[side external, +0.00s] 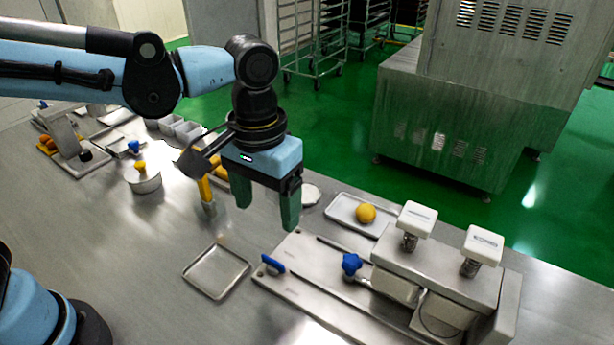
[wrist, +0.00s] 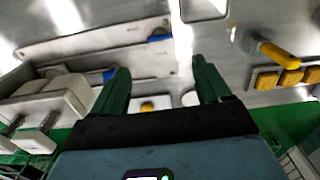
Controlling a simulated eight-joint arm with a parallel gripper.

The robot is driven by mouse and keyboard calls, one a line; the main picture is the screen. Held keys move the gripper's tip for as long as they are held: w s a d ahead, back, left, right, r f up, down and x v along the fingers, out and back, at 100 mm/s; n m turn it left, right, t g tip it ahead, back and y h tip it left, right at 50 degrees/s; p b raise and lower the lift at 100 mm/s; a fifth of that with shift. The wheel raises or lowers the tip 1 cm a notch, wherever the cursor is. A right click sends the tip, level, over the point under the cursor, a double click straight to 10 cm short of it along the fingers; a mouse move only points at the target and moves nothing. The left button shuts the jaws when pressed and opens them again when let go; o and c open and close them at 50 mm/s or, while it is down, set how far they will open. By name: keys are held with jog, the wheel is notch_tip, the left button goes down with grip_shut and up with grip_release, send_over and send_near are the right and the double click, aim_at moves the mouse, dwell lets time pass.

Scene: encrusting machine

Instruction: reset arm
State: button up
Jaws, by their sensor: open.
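My gripper (side external: 266,212) has a light blue body and two green fingers. In the side external view it hangs above the steel table (side external: 190,320), fingers pointing down, apart and with nothing between them. In the wrist view the two green fingers (wrist: 165,92) also stand wide apart. The encrusting machine (side external: 440,278) is to the right of my gripper, with two white square-topped knobs and a blue star knob (side external: 351,264) on its plate.
An empty small tray (side external: 217,272) lies in front of my gripper. A tray with a yellow ball (side external: 366,213) lies behind the machine. A yellow-handled tool (side external: 206,190) stands just left of my gripper. A lidded pot (side external: 144,182) is farther left. The front left tabletop is clear.

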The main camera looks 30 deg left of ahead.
jog(key=s+a+t, duration=0.2)
jog(key=a+t, duration=0.5)
jog(key=a, duration=1)
jog(key=shift+a+f, duration=0.25)
jog(key=shift+f, duration=0.15)
